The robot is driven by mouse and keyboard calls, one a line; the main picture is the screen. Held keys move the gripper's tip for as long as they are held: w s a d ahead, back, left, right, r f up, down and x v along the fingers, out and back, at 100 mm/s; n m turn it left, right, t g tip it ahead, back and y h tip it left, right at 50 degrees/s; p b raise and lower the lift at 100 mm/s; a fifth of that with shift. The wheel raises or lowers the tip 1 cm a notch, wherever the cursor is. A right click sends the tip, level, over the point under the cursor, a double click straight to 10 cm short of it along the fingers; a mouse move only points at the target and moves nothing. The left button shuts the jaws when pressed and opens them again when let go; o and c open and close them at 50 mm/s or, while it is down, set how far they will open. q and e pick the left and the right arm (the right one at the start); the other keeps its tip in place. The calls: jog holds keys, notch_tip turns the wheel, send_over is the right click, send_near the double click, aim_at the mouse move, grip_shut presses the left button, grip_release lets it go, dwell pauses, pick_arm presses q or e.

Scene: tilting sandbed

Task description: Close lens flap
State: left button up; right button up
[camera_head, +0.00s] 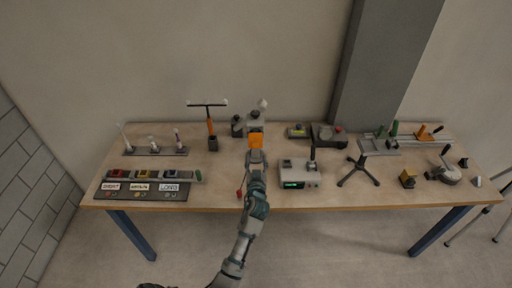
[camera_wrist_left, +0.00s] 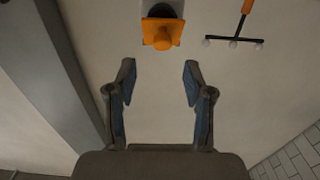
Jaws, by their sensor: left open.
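The lens flap is probably the orange square plate (camera_head: 255,140) at the front of a grey device (camera_head: 255,122) at the back middle of the table. In the left wrist view, the orange flap (camera_wrist_left: 162,33) shows a rounded orange knob and stands out below the grey housing (camera_wrist_left: 152,8), with a dark opening partly in view. My left gripper (camera_head: 256,155) is just in front of the flap in the head view. In the wrist view its two fingers (camera_wrist_left: 159,66) are spread and empty, with the flap beyond their tips, apart from them. My right gripper is not seen.
A dark knobbed object (camera_head: 237,127) stands left of the device. An orange-handled T-shaped tool (camera_head: 210,125) is further left. A grey box with a green display (camera_head: 298,175) sits right of my arm. The wall is close behind; a grey pillar (camera_head: 385,65) stands at the back right.

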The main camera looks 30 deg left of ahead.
aim_at(256, 146)
pick_arm(q)
jog(key=x, duration=0.6)
jog(key=shift+w+a, duration=0.2)
jog(key=shift+a, duration=0.05)
jog(key=shift+w+a+f, duration=0.1)
jog(key=shift+w+a, duration=0.35)
jog(key=shift+a, duration=0.05)
jog(key=shift+d, duration=0.1)
jog(key=shift+d, duration=0.1)
grip_shut()
